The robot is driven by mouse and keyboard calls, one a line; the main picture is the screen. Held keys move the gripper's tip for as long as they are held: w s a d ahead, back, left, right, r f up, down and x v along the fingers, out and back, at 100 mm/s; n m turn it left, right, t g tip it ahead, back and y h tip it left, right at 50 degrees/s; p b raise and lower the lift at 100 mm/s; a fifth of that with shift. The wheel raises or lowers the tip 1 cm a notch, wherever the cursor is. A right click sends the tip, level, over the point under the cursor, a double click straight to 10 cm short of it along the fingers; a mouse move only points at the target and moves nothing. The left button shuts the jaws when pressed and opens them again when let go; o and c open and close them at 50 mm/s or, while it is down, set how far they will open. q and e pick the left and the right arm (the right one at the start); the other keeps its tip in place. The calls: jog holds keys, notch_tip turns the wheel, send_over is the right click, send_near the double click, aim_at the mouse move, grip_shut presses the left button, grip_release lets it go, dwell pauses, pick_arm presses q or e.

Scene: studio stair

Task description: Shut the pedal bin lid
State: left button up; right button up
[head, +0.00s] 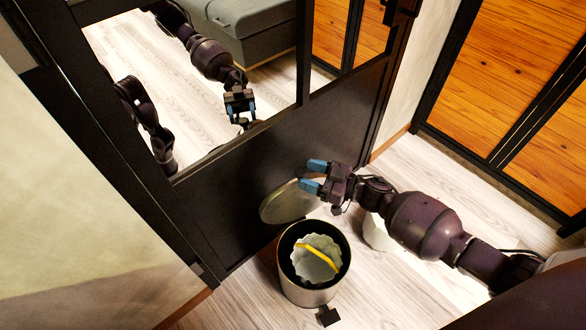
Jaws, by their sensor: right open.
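The pedal bin (309,292) stands on the floor near the dark door. Its round metal lid (285,206) is raised, leaning back on the door side of the bin. Inside is a pale ribbed inner bucket with a yellow handle (317,256). The black pedal (327,316) sticks out at the front. My right gripper (314,176) is open, with blue fingertips, just above the lid's upper right edge and overlapping it in the picture. I cannot tell whether it touches the lid. My left gripper is not directly in view.
The dark-framed door (235,184) stands close behind the lid; its glossy panel shows arms and a grey couch, apparently reflected. A white object (377,234) is partly hidden behind my right arm. Orange wooden panels (497,70) stand at right. The front floor is clear.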

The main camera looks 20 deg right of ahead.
aim_at(294, 179)
jog(key=shift+b+x, duration=0.35)
jog(key=shift+x, duration=2)
jog(key=shift+c, duration=0.5)
grip_shut()
